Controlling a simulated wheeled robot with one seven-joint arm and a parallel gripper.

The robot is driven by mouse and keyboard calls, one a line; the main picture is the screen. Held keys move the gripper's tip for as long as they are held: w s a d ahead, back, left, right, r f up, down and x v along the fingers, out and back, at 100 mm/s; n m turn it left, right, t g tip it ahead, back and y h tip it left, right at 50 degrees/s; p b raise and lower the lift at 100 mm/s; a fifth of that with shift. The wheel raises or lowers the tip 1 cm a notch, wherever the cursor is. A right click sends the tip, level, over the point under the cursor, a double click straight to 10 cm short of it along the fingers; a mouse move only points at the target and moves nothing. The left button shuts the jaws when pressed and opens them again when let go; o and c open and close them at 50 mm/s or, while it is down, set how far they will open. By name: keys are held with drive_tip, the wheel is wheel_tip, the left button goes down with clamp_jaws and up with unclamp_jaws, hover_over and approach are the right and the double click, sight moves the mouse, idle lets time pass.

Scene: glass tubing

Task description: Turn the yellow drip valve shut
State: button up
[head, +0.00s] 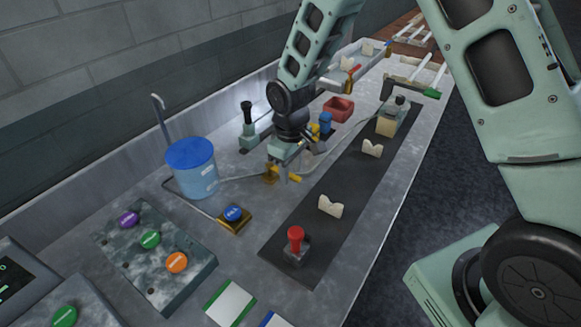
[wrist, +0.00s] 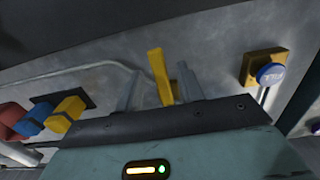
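The yellow drip valve (head: 271,174) sits on the pipe on the bench, right of the blue bucket, and my gripper (head: 284,172) is low over it. My gripper partly hides the valve in the head view. In the wrist view the yellow valve lever (wrist: 160,75) stands up between the two grey fingers of my gripper (wrist: 158,88). The fingers are apart, with a gap between the left finger and the lever. The right finger is close to the lever's base; I cannot tell if it touches.
A blue bucket (head: 195,172) stands left of the valve. A blue button (head: 233,214) on a brass base is in front.

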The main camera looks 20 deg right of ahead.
drive_tip(key=shift+c, duration=0.4)
clamp_jaws()
